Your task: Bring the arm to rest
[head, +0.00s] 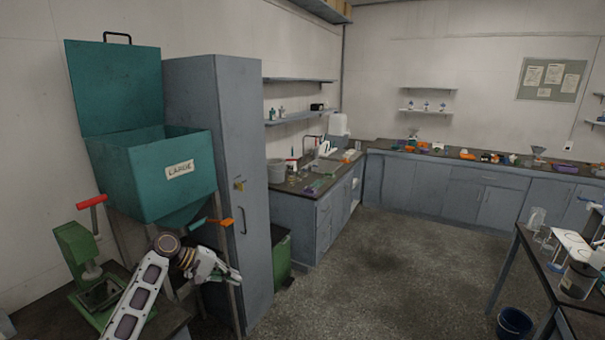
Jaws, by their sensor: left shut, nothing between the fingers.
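My left gripper (232,274) shows in the head view at the lower left, at the end of my white left arm (142,293). It is shut and empty. It is in front of the lower part of the tall grey cabinet (222,150), below the teal hopper (150,180) labelled "LARGE". An orange handle (222,222) shows just above it; I cannot tell whether they touch. My right gripper is not in view.
A green press with a red handle (92,202) stands on a bench left of my arm. A table with glassware (540,240) is at the right, with a blue bucket (514,324) beside it. Grey counters (440,190) line the far wall. The floor (390,270) between is clear.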

